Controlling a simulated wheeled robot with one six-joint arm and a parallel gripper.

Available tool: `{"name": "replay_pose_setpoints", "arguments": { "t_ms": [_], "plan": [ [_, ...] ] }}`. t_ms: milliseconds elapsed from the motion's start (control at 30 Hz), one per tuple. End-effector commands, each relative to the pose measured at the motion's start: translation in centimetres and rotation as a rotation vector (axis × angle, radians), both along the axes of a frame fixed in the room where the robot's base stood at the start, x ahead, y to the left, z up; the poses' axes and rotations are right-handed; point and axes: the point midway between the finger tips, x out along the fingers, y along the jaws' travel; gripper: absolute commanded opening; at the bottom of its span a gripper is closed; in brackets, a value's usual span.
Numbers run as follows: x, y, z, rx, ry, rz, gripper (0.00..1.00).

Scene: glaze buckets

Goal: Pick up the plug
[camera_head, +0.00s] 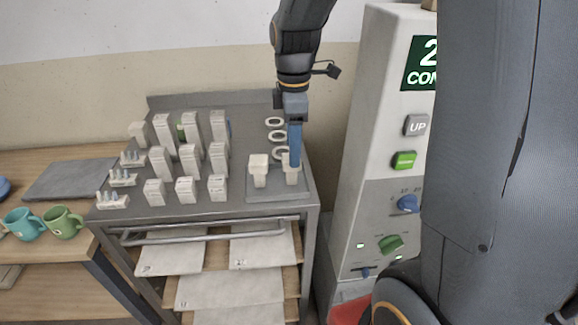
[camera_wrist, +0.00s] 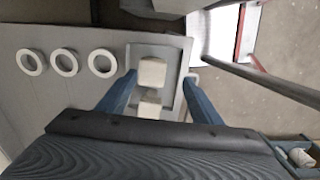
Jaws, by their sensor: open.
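Two pale, blocky pieces that look like plugs stand upright in a shallow grey tray (camera_head: 270,197) at the cart's right front corner. The left piece (camera_head: 258,172) is clear in the head view. The right piece (camera_head: 291,175) is partly covered by my gripper (camera_head: 295,165), which points down over it. In the wrist view, my gripper (camera_wrist: 158,82) is open, with its blue fingers on either side of the two pieces (camera_wrist: 152,73) (camera_wrist: 150,107). It holds nothing. I cannot tell whether a finger touches a piece.
Several white rings (camera_head: 275,137) lie behind the tray. Rows of pale upright blocks (camera_head: 187,155) and small racks (camera_head: 122,178) fill the cart's left side. A control pillar (camera_head: 375,130) stands close on the right. Green and teal mugs (camera_head: 62,222) (camera_head: 24,223) sit on the wooden bench.

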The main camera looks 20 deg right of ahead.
Motion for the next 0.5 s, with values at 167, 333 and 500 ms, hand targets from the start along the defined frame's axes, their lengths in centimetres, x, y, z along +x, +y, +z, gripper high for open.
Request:
{"name": "replay_pose_setpoints", "arguments": {
  "t_ms": [167,333,500],
  "plan": [
    [0.2,-0.2,-0.6,0.000,0.000,0.000,0.59],
    [0.4,-0.3,-1.1,0.000,0.000,-0.003,0.59],
    [0.6,-0.2,-1.9,0.000,0.000,-0.002,0.59]
  ]
}}
